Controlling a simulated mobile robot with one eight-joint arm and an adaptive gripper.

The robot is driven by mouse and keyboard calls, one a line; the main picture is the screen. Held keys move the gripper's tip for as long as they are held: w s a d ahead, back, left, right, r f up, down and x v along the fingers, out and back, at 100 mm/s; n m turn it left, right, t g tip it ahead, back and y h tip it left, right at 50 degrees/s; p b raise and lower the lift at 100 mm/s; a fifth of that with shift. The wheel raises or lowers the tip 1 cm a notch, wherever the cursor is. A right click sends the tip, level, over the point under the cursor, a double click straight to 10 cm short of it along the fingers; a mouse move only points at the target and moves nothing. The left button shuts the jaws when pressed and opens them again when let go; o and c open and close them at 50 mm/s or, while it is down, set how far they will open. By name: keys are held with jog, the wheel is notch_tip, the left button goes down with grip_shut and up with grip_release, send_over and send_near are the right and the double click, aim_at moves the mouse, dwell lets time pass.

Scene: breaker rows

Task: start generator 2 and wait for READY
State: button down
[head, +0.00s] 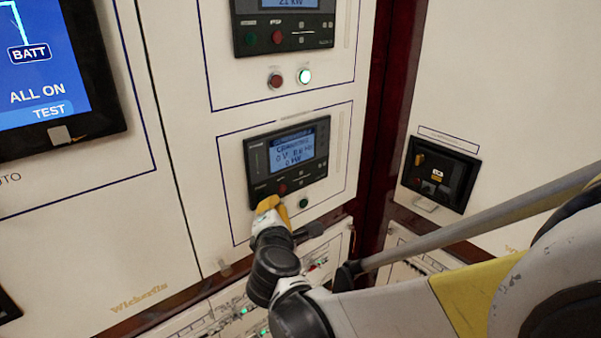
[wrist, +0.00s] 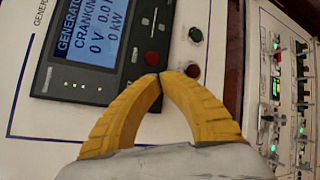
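The lower generator controller (head: 287,160) is black, on a white panel. No READY text shows. A red button (wrist: 151,58) is on its lower edge. My gripper (wrist: 161,75) is shut, its yellow fingertips together and empty. The tips are at the controller's lower edge, close to the red button. The fingers hide the controller face beside it, and I cannot tell whether they touch. In the head view, my gripper (head: 267,204) is below the controller.
Below the controller are a dark green lamp or button (wrist: 195,34) and a red one (wrist: 192,70). A large screen (head: 45,70) is left. Breaker rows (wrist: 285,100) lie below.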

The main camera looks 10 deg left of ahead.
jog(key=s+d, duration=0.3)
jog(key=shift+d, duration=0.25)
dwell(0.5)
jog(key=s+d+m+g+h, duration=0.2)
jog(key=d+m, duration=0.4)
jog(key=d, duration=0.5)
jog(key=s+d+m+g+h, duration=0.1)
jog(key=d+m+h, duration=0.2)
jog(key=d+m, duration=0.6)
jog(key=s+d+f+m+g, duration=0.2)
jog(key=s+d+m, duration=0.3)
jog(key=s, duration=0.3)
jog(key=s+d+f+m+g+y, duration=0.1)
jog(key=s+d+m+g, duration=0.2)
jog(key=s+d+m, duration=0.3)
jog(key=shift+s+d+f+m, duration=0.35)
jog(key=shift+s+d, duration=0.25)
jog(key=shift+s, duration=0.6)
dwell(1.9)
